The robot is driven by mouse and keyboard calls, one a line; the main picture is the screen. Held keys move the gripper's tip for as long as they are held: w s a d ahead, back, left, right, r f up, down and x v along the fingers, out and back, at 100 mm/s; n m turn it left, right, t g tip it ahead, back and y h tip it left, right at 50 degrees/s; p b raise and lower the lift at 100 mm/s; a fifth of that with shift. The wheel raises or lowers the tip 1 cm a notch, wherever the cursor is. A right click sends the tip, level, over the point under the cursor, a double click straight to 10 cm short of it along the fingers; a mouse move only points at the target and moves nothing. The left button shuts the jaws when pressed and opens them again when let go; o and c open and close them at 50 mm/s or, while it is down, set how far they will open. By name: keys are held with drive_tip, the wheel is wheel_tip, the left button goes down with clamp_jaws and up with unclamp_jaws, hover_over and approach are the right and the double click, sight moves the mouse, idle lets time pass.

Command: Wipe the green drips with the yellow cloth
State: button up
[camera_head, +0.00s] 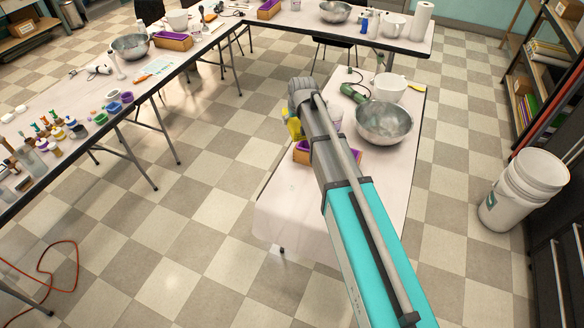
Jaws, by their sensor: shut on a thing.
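My arm reaches over the near table (285,215), and its wrist hides much of my gripper (298,134). A bunched yellow thing, which looks like the yellow cloth (292,122), shows at the gripper, left of my arm. My gripper is shut on it, above the left side of the table by a purple-lined wooden box. I cannot tell whether the cloth touches anything below. I cannot make out any green drips on the tabletop; my arm covers part of it.
The purple-lined box (301,153) sits beside my arm. A metal bowl (384,122), a white bowl (389,88) and a green hand tool (353,92) stand farther right and back. White buckets (524,190) stand on the floor at right. The table's front left is bare.

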drive_tip(key=shift+w+d+f, duration=0.1)
drive_tip(key=shift+d, duration=0.05)
drive_tip(key=shift+f+b, duration=0.45)
drive_tip(key=shift+b, duration=0.1)
wheel_tip(320, 180, down, 24)
drive_tip(key=a+b, duration=0.1)
drive_tip(key=b, duration=2.2)
drive_tip(key=shift+s+b, duration=0.3)
drive_tip(key=shift+b, duration=0.1)
drive_tip(key=shift+r, duration=0.1)
